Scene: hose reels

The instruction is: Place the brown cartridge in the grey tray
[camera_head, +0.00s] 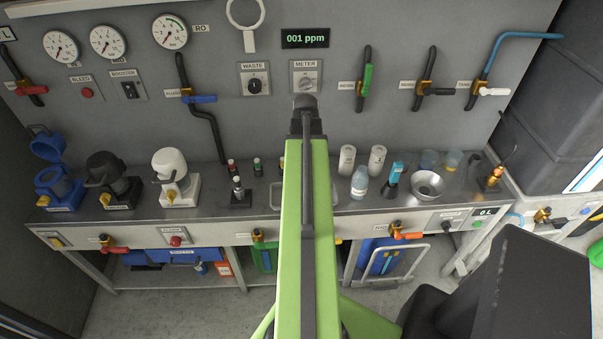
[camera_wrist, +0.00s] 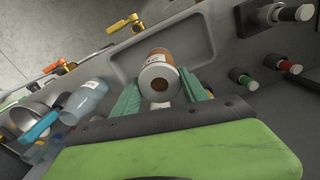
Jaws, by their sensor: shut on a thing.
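The brown cartridge (camera_wrist: 157,62) is a short cylinder with a white label and a pale end face with a dark hole in its middle. In the wrist view, my gripper (camera_wrist: 158,88) has its teal fingers on either side of the cartridge and is shut on it. The grey tray (camera_wrist: 205,38) is a shallow rounded rectangle beyond the cartridge, which overlaps it in the picture. I cannot tell whether the cartridge touches the tray floor. In the head view, my green arm hides the cartridge and most of the tray; the tray's left edge (camera_head: 275,194) shows.
Small valve-like fittings (camera_head: 240,192) stand left. In the wrist view, knobbed fittings (camera_wrist: 268,78) are close on the right.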

